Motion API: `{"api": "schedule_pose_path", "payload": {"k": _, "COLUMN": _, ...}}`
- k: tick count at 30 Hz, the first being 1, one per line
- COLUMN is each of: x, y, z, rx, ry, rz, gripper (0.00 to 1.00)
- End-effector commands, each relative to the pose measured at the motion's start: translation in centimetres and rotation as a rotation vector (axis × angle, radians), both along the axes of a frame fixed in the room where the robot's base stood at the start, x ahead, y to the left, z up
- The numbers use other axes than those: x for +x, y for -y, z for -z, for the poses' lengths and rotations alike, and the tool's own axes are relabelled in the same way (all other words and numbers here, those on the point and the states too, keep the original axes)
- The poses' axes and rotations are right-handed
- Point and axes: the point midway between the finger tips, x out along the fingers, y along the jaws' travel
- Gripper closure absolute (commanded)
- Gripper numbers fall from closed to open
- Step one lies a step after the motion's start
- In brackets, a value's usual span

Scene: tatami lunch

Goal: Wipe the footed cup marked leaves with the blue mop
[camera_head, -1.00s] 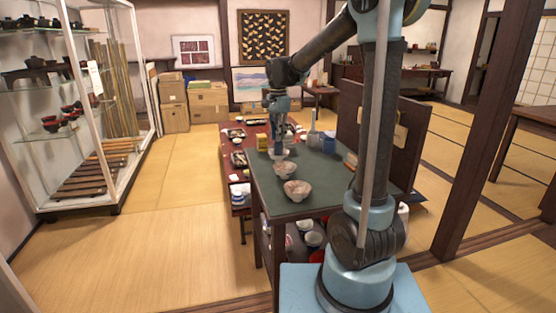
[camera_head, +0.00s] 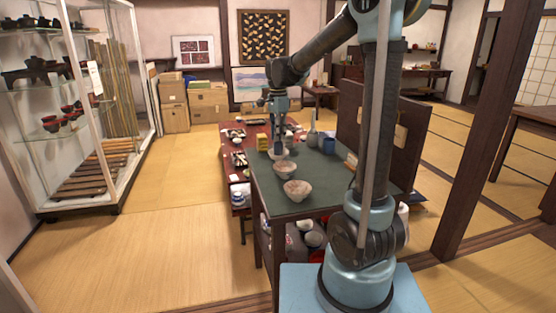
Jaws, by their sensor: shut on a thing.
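My gripper (camera_head: 278,148) points down over the far part of the green-topped table, close to the farthest of the bowl-like cups. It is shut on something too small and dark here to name. I cannot pick out the blue mop with certainty. Three pale cups stand in a row: a near one (camera_head: 297,191), a middle one (camera_head: 285,170) and a far one (camera_head: 271,155) partly hidden by my gripper. Their feet and marks are too small to read, so I cannot tell which bears leaves.
The green tabletop (camera_head: 325,180) also holds a yellow box (camera_head: 262,142), a grey bottle (camera_head: 312,136) and a blue object (camera_head: 328,145) at the back. A dark panel (camera_head: 385,135) stands along its right side. A low red table (camera_head: 236,178) with dishes lies behind left.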

Motion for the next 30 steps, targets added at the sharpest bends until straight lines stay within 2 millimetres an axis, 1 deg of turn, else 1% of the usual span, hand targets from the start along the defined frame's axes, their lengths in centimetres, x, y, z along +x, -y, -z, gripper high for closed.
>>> {"api": "schedule_pose_path", "payload": {"k": 21, "x": -0.53, "y": -0.06, "z": 0.07, "rx": 0.0, "ry": 0.0, "rz": 0.707, "gripper": 1.0}}
{"api": "schedule_pose_path", "payload": {"k": 25, "x": -0.59, "y": -0.07, "z": 0.08, "rx": -0.001, "ry": 0.0, "rz": 0.792, "gripper": 1.0}}
{"api": "schedule_pose_path", "payload": {"k": 30, "x": -0.6, "y": -0.06, "z": 0.08, "rx": -0.001, "ry": 0.0, "rz": 0.817, "gripper": 1.0}}
